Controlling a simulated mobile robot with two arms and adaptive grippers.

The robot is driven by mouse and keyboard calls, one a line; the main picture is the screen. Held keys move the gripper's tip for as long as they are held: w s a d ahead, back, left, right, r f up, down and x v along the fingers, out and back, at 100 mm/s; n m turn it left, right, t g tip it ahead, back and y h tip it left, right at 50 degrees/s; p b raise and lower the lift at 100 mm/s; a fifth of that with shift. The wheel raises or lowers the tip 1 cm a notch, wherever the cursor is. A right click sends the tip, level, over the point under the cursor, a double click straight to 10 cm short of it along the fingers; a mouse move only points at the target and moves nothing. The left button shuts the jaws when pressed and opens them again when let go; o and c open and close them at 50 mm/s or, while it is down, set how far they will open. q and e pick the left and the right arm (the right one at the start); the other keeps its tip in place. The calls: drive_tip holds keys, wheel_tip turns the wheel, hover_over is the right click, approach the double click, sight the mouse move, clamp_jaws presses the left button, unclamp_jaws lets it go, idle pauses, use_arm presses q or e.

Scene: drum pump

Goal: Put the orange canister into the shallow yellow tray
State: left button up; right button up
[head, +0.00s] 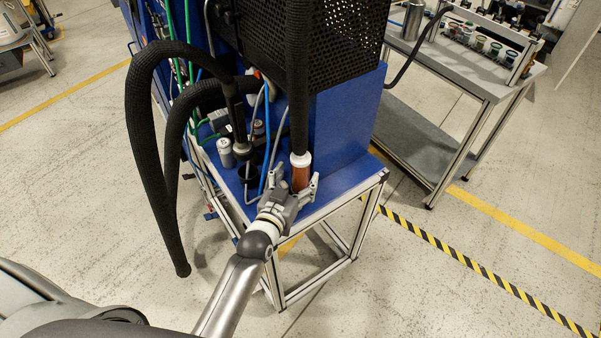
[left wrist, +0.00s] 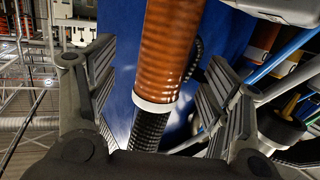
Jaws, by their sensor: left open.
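The orange canister (head: 300,179) stands upright on the front part of the blue-topped machine stand, with a white collar and a black hose at its upper end. In the left wrist view the canister (left wrist: 169,50) shows as a ribbed orange-brown cylinder between the fingers, with the white collar and black hose below it in the picture. My left gripper (head: 288,190) is open, with a finger on either side of the canister; gaps show on both sides in the left wrist view (left wrist: 158,70). The shallow yellow tray is not visible. My right gripper is not in view.
The blue stand (head: 342,178) carries hoses, small grey parts and a black mesh housing (head: 345,45) close behind the canister. A large black hose (head: 138,130) hangs at the left. A grey workbench (head: 470,72) stands at the back right. Open floor lies to the right.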

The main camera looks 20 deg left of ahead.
sight(297, 175)
use_arm(q)
drive_tip(key=shift+w+f+p, duration=0.15)
drive_tip(key=shift+w+f, duration=0.15)
drive_tip(key=shift+w, duration=0.75)
drive_tip(key=shift+w+f+p, duration=0.15)
drive_tip(key=shift+w+f, duration=0.1)
drive_tip(key=shift+w, duration=0.8)
drive_tip(key=c, duration=1.2)
drive_tip(key=shift+r, duration=0.1)
drive_tip(key=shift+c, duration=1.1)
drive_tip(key=shift+r, duration=0.15)
